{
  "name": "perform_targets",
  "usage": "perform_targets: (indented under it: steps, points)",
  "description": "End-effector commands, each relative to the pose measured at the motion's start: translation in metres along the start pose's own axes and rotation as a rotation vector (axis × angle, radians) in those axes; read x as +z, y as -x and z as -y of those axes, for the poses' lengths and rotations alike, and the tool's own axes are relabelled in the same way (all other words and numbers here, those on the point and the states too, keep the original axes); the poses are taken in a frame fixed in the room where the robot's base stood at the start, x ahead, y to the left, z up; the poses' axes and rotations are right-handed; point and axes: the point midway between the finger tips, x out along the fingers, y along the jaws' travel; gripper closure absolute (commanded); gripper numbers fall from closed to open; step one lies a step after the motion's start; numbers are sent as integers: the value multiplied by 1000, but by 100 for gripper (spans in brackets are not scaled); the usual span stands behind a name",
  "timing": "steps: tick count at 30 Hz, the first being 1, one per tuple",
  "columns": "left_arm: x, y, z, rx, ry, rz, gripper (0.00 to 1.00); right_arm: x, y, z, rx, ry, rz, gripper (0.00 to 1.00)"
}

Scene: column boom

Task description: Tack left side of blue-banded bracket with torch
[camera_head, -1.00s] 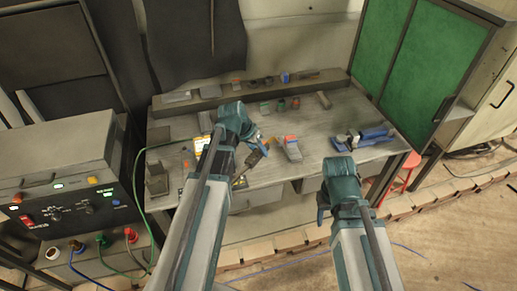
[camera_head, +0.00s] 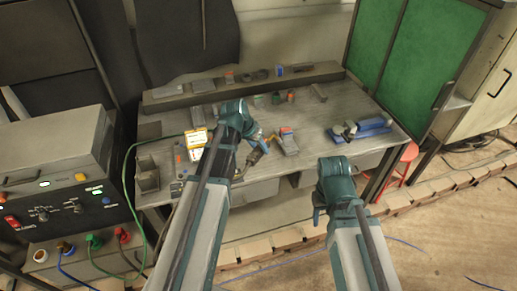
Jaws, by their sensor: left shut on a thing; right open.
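My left gripper (camera_head: 262,143) is over the middle of the workbench (camera_head: 330,112), shut on a dark tool with a yellowish part (camera_head: 252,158) that looks like the torch; my arm hides part of it. Just right of it lies a grey metal piece (camera_head: 288,145) with orange and blue marks at its top. I cannot tell whether they touch, or whether this is the blue-banded bracket. A small blue-marked piece (camera_head: 279,71) also stands on the back ledge. My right gripper (camera_head: 318,212) is open and empty, in front of the bench edge.
A blue clamp-like tool (camera_head: 373,127) lies at the bench's right. A yellow-white card (camera_head: 196,138) and a grey holder (camera_head: 147,173) are at the left. A green cable (camera_head: 128,190) runs from the power unit (camera_head: 55,190). A red stool (camera_head: 405,160) stands at the right.

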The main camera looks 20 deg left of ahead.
Motion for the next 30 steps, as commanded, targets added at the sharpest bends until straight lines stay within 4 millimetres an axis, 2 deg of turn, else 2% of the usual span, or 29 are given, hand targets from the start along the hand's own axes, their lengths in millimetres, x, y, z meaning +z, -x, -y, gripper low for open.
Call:
perform_targets:
  steps: [14,30]
  points:
    - [0,0,0,1,0,-1,100,0,0,0,0,0,0,50]
    - [-1,-11,-1,1,0,-1,100,-1,-10,1,0,0,0,50]
